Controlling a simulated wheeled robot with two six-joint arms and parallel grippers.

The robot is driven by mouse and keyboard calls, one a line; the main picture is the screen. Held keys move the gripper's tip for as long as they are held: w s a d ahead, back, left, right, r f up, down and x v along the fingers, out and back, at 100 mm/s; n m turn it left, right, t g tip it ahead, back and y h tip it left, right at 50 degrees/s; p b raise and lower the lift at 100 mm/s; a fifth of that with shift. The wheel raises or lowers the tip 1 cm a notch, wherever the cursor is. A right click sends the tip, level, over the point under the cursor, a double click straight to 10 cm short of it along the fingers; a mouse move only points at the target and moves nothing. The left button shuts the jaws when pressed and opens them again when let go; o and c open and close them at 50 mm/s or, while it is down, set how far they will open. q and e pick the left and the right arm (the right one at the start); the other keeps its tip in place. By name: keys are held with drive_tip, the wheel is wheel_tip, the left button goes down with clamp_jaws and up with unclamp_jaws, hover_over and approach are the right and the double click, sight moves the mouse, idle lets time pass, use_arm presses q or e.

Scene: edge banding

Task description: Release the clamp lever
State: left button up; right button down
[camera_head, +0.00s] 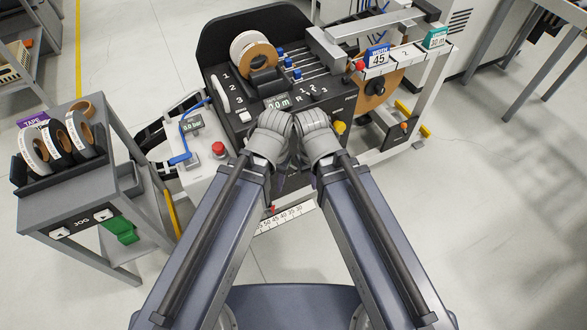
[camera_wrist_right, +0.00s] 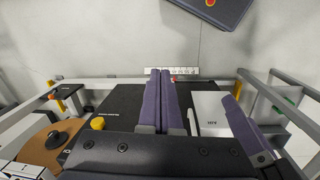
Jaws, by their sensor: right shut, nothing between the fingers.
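The edge-banding machine (camera_head: 258,92) stands ahead of me, with a white lever-like handle (camera_head: 222,95) at the left of its panel and a yellow knob (camera_head: 340,127) at its right. I cannot tell for sure which part is the clamp lever. My right gripper (camera_wrist_right: 166,73) is shut and empty over the machine's dark top in the right wrist view; the yellow knob (camera_wrist_right: 98,123) lies to its left there. In the head view the wrists of both arms meet close together at the machine's front and hide the fingers. A purple finger (camera_wrist_right: 240,118), likely my left gripper's, shows partly in the right wrist view.
A grey cart (camera_head: 85,180) with tape rolls stands at the left. A red button (camera_head: 218,148) is on the machine's left wing. A tape roll (camera_head: 262,58) sits on top; a brown disc (camera_head: 378,90) is at the right. Open floor lies right of the machine.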

drive_tip(key=w+d+f+n+t+b, duration=0.25)
drive_tip(key=w+t+b, duration=0.25)
drive_tip(key=w+b, duration=0.35)
drive_tip(key=w+d+f+n+t+h+b, duration=0.1)
drive_tip(key=w+d+f+n+t+b, duration=0.2)
drive_tip(key=w+t+b, duration=0.45)
drive_tip(key=w+d+f+n+t+b, duration=0.2)
drive_tip(key=w+d+f+t+b, duration=0.15)
drive_tip(key=w+b, duration=0.65)
drive_tip(key=s+a+f+n+g+y+b, duration=0.2)
drive_tip(key=a+f+n+y+b, duration=0.2)
drive_tip(key=f+n+b, duration=0.3)
drive_tip(key=s+a+f+n+g+y+b, duration=0.2)
drive_tip(key=s+a+f+n+y+b, duration=0.1)
drive_tip(key=f+n+b, duration=0.4)
drive_tip(key=s+a+f+n+g+y+b, duration=0.2)
drive_tip(key=a+f+n+y+b, duration=0.4)
drive_tip(key=f+b, duration=0.5)
drive_tip(key=shift+s+n+y, duration=0.65)
drive_tip(key=shift+n+y, duration=0.15)
drive_tip(key=shift+n, duration=0.15)
